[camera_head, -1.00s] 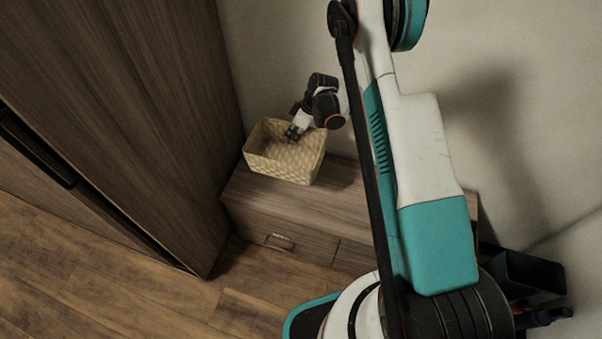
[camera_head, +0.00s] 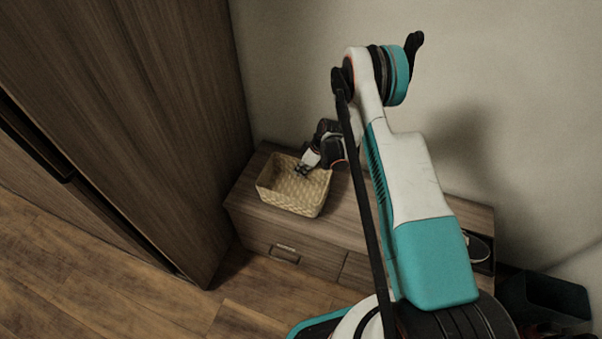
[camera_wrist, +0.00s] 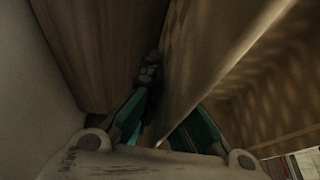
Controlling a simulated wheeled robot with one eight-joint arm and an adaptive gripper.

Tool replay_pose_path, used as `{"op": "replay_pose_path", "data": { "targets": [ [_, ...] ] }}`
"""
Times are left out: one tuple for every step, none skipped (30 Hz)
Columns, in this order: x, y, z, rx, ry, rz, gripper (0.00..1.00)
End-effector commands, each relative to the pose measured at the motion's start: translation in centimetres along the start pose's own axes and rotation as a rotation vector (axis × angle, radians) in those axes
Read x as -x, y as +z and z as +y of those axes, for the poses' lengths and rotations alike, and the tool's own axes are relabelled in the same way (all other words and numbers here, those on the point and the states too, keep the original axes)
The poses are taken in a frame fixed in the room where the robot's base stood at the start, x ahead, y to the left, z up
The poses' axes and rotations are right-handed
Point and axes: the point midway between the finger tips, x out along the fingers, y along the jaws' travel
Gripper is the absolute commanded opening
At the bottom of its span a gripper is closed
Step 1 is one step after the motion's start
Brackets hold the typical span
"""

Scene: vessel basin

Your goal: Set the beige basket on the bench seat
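The beige woven basket (camera_head: 290,200) is upright and empty at the left end of the wooden bench seat (camera_head: 345,225) in the head view. It is over the seat, on it or very close above; I cannot tell if a thin gap remains. My gripper (camera_head: 303,171) is at the basket's back rim. In the wrist view, my teal fingers (camera_wrist: 168,115) straddle the basket wall (camera_wrist: 225,55), one on each side. They look closed on it, and the right fingertip is hidden behind the wall. The basket's inside (camera_wrist: 270,85) shows at the right.
A tall wooden cabinet (camera_head: 150,110) stands close to the left of the bench. A plain wall (camera_head: 290,70) rises behind it. The bench has drawers with a handle (camera_head: 285,252). A dark bin (camera_head: 545,300) stands at the right. Bare seat shows right of the basket.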

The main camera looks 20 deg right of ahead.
Motion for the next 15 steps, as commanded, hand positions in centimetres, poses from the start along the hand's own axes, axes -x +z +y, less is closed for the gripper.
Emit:
{"op": "replay_pose_path", "data": {
  "targets": [
    [-0.69, 0.28, 0.07, 0.0, 0.0, 0.0, 0.0],
    [-0.81, 0.33, 0.08, 0.0, 0.0, 0.0, 0.0],
    [-0.84, 0.34, 0.09, 0.0, 0.0, 0.0, 0.0],
    [-0.81, 0.33, 0.08, 0.0, 0.0, 0.0, 0.0],
    [-0.75, 0.31, 0.07, 0.0, 0.0, 0.0, 0.0],
    [-0.72, 0.3, 0.06, 0.0, 0.0, 0.0, 0.0],
    [-0.71, 0.29, 0.06, 0.0, 0.0, 0.0, 0.0],
    [-0.71, 0.29, 0.06, 0.0, 0.0, 0.0, 0.0],
    [-0.71, 0.3, 0.06, 0.0, 0.0, 0.0, 0.0],
    [-0.75, 0.31, 0.06, 0.0, 0.0, 0.0, 0.0],
    [-0.81, 0.34, 0.07, 0.0, 0.0, 0.0, 0.0],
    [-0.92, 0.38, 0.08, 0.0, 0.0, 0.0, 0.0],
    [-1.01, 0.41, 0.09, 0.0, 0.0, 0.0, 0.0],
    [-1.0, 0.41, 0.1, 0.0, 0.0, 0.0, 0.08],
    [-0.98, 0.4, 0.1, 0.0, 0.0, 0.0, 0.17]
  ]
}}
